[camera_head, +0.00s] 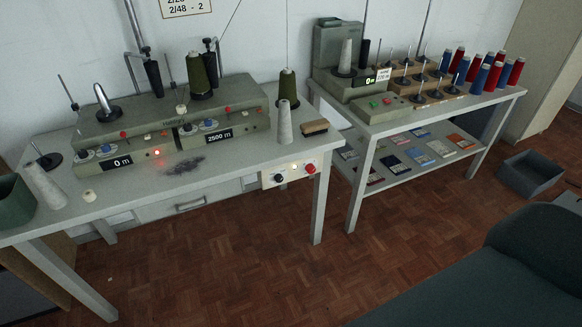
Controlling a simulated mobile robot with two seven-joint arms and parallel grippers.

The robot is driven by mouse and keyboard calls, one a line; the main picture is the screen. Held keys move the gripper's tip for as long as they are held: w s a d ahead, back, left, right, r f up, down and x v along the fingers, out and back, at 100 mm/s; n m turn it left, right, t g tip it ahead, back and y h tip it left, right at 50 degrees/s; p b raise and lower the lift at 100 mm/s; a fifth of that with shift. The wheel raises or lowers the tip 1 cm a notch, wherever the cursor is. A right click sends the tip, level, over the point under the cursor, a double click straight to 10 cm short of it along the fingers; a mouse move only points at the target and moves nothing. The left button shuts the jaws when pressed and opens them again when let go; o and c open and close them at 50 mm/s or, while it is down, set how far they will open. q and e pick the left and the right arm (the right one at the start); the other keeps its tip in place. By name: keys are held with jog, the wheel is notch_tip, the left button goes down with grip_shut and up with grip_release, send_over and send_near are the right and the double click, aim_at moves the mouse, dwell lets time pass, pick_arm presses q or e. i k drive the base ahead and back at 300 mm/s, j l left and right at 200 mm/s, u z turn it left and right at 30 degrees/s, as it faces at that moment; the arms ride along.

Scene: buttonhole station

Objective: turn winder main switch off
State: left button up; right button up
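The winder (170,127) is a grey-green machine on the left table, with "0 m" and "2500 m" displays. A red light (157,152) glows on its front, between the two displays. A pale control box (290,172) hangs at the right end of the table's front edge. It carries a black knob (279,178), a small glowing lamp (294,166) and a red button (310,169). Which of these is the main switch, and the knob's exact setting, are too small to tell. Neither of my grippers is in view.
The left table (235,170) also bears grey cones, a green cone and a brush (315,127). A second table (385,125) at the right bears another machine and several spools. A grey bin (530,175) is on the floor. The parquet before the left table is clear.

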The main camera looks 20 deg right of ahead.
aim_at(310, 169)
jog(key=i+l, duration=0.1)
jog(key=l, duration=0.55)
jog(key=i+l, duration=0.1)
jog(key=l, duration=0.55)
jog(key=i+l, duration=0.1)
jog(key=l, duration=0.55)
jog(key=i+l, duration=0.1)
jog(key=l, duration=0.55)
jog(key=i+l, duration=0.1)
jog(key=l, duration=0.55)
jog(key=i+u, duration=0.05)
